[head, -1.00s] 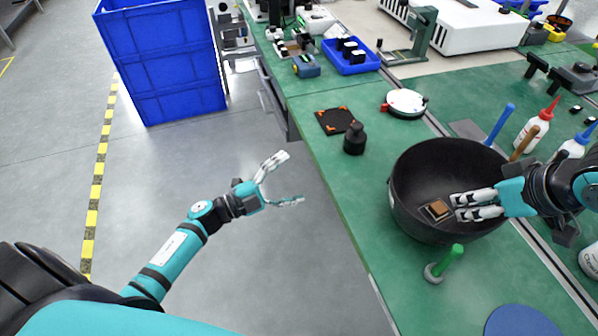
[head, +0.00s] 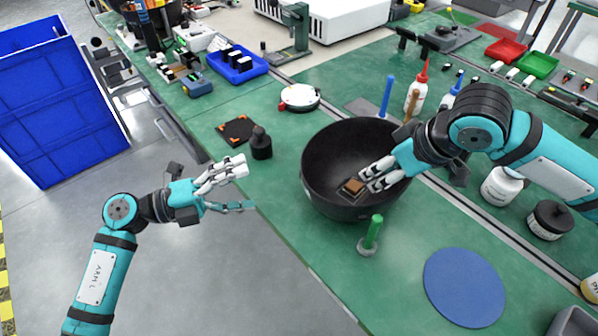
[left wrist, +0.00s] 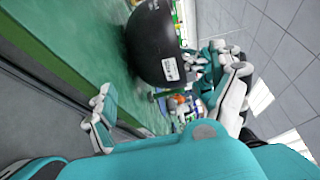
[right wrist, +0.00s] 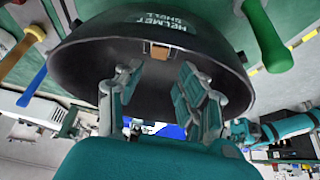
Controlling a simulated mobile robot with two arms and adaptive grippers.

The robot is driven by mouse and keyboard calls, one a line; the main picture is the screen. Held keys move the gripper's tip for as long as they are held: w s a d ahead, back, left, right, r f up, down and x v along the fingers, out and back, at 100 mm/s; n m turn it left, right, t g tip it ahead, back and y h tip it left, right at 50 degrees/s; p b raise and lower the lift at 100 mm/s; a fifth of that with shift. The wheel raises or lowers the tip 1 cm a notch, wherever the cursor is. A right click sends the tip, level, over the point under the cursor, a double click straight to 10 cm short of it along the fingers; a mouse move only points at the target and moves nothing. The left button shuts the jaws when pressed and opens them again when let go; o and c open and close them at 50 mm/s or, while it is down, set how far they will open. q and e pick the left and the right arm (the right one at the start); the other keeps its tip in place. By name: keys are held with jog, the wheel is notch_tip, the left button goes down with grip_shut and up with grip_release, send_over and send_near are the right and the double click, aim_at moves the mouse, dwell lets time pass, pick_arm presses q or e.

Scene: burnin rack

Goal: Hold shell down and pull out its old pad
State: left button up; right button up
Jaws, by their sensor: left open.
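The helmet shell (head: 325,150) is a black bowl lying open side up on the green bench; its label (right wrist: 160,23) shows in the right wrist view. The old pad (head: 352,187) is a small brown block inside the shell, also seen in the right wrist view (right wrist: 158,50). My right gripper (head: 366,181) reaches into the shell with its fingertips close beside the pad. Its fingers stand apart in the right wrist view, with the pad beyond them. My left gripper (head: 245,185) is open and empty at the bench's near edge, left of the shell and apart from it.
A green-handled tool (head: 371,235) stands just in front of the shell, and a black bottle-like object (head: 260,143) stands to its left. A blue disc (head: 464,287) lies at front right. Bottles (head: 416,97) and upright handles stand behind the shell. A blue crate (head: 60,110) is on the floor at left.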

aim_at(302, 174)
pick_arm(q)
jog(key=x, duration=1.2)
jog(key=shift+w+f, duration=0.1)
jog(key=shift+c, duration=0.4)
jog(key=c, duration=1.8)
